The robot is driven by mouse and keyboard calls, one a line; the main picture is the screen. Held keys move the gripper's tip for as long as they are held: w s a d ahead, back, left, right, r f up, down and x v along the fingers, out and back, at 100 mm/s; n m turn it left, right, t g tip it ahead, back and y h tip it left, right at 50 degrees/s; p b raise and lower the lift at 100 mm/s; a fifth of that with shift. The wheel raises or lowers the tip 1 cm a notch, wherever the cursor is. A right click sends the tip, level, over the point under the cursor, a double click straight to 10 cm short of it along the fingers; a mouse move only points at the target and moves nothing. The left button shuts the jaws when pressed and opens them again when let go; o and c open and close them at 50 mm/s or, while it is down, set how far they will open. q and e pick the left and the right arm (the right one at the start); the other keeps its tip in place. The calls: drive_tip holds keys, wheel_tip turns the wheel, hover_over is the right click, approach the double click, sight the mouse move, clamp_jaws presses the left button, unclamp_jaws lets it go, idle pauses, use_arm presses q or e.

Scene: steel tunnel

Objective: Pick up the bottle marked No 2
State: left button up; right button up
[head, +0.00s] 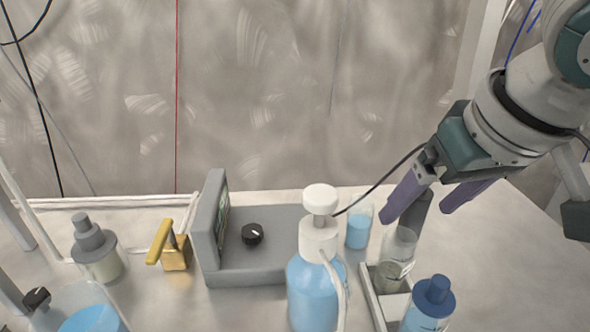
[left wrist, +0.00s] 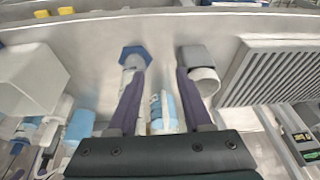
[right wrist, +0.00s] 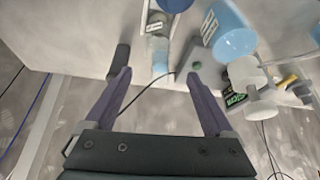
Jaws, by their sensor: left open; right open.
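No bottle shows a number I can read. In the head view a clear bottle with a dark grey cap (head: 400,246) stands in a small rack at the right, partly behind my right gripper. A blue-capped bottle (head: 433,300) stands in front of it. A grey-capped bottle (head: 97,252) stands at the far left. My right gripper (head: 417,214) is open, its fingers above and around the dark cap's area; I cannot tell if they touch. My left gripper (left wrist: 156,98) shows only in the left wrist view, open, with a blue-capped bottle (left wrist: 133,62) and a grey-capped one (left wrist: 197,66) beyond its fingertips.
A pump bottle of blue liquid (head: 316,285) stands left of the rack. A grey device with a black knob (head: 262,267), a small beaker of blue liquid (head: 358,230) and a brass valve (head: 176,252) stand nearby. The bench's far right (head: 520,260) is clear.

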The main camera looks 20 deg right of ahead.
drive_tip(key=b, duration=0.1)
approach(399, 243)
wheel_tip(399, 243, down, 2)
drive_tip(key=a, duration=0.1)
use_arm(q)
wheel_tip(399, 243, down, 3)
drive_tip(key=shift+s+d+b, duration=0.1)
drive_tip(key=shift+d+b, duration=0.05)
drive_tip(key=shift+b, duration=0.8)
use_arm(e)
drive_tip(key=shift+g, duration=0.4)
drive_tip(key=x, duration=0.6)
drive_tip(key=shift+w+a+r, duration=0.1)
drive_tip(key=shift+w+r, duration=0.05)
drive_tip(key=shift+w, duration=0.25)
drive_tip(key=shift+c, duration=0.2)
drive_tip(key=c, duration=0.9)
clamp_jaws()
